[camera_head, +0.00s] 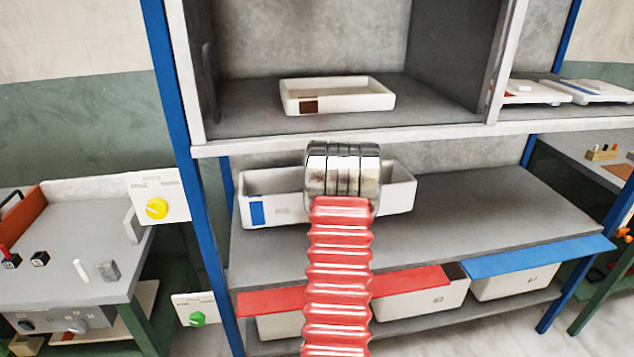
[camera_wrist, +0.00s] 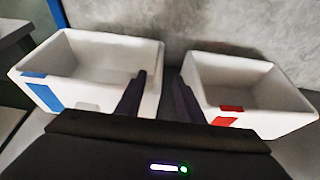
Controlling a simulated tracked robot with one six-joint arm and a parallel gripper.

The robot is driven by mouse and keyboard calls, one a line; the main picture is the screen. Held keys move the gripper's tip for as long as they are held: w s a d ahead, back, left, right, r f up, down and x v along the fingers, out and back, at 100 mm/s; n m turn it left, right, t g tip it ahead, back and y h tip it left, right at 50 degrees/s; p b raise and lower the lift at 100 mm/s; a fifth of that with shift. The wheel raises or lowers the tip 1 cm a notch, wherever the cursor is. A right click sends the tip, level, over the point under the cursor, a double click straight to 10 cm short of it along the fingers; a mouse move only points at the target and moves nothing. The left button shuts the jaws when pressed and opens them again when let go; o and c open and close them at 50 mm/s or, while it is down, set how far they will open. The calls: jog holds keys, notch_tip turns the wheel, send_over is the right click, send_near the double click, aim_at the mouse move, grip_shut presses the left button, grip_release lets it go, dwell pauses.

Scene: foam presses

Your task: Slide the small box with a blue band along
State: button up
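The small white box with a blue band (camera_head: 280,209) stands on the middle shelf, left of my arm in the head view. In the wrist view this open-topped box (camera_wrist: 85,92) is on the left, its blue band on the near left corner. My gripper (camera_wrist: 159,78) shows there as two dark fingers, apart, with nothing clasped. In the head view my arm hides the gripper.
A white box with a red band (camera_wrist: 262,100) stands close to the right, with a narrow gap between. A shallow white tray (camera_head: 345,100) with a brown mark sits on the shelf above. The middle shelf (camera_head: 490,210) is clear to the right. Lidded bins stand below.

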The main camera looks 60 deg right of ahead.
jog(key=shift+x, duration=6.45)
jog(key=shift+f, duration=0.15)
jog(key=shift+c, duration=0.7)
grip_shut()
